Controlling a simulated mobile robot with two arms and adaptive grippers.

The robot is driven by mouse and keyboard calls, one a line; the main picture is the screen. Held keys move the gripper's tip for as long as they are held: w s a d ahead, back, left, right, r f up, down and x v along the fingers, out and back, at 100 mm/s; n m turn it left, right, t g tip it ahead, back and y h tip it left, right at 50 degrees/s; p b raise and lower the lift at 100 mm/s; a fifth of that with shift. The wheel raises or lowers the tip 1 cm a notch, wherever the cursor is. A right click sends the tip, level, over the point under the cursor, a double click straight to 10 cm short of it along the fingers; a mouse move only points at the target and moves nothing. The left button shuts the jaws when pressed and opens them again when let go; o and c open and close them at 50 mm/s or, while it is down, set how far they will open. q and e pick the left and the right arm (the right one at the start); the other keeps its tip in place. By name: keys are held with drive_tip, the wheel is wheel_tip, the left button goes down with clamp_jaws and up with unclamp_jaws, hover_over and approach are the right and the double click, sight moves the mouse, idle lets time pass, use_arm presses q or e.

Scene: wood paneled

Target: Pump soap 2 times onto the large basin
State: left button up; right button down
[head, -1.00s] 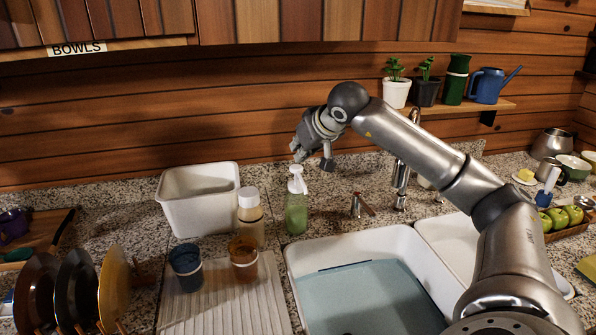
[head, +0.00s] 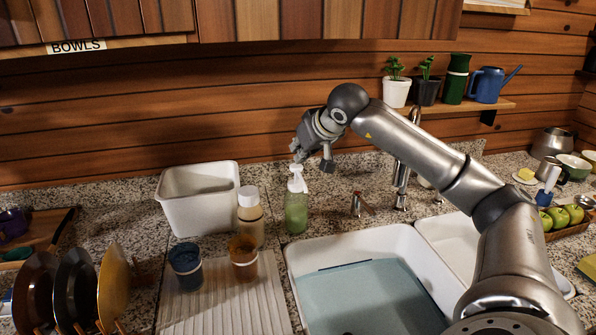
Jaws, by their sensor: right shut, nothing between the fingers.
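The soap bottle (head: 296,211) stands upright on the granite counter, just behind the left back corner of the large basin. It holds green soap and has a white pump top. My right gripper (head: 297,157) is shut and empty, directly above the pump head; I cannot tell whether its fingertips touch the pump. The large basin (head: 301,262) is white, with a blue-grey surface inside it, and lies in front of the bottle. My left gripper is not in view.
A white tub (head: 199,204) and a white-capped bottle (head: 250,222) stand left of the soap. A blue cup (head: 186,265) and an amber cup (head: 243,258) stand on the ribbed drying mat (head: 215,308). The faucet (head: 402,183) rises behind the basins.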

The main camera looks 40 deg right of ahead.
sight(297, 173)
drive_tip(key=shift+f+b, duration=1.7)
drive_tip(key=shift+f, duration=0.95)
drive_tip(key=shift+r, duration=0.1)
drive_tip(key=shift+r+p, duration=1.5)
drive_tip(key=shift+f, duration=0.25)
drive_tip(key=shift+f+b, duration=1.15)
drive_tip(key=shift+f, duration=0.25)
drive_tip(key=shift+r+p, duration=1.45)
drive_tip(key=shift+r, duration=0.15)
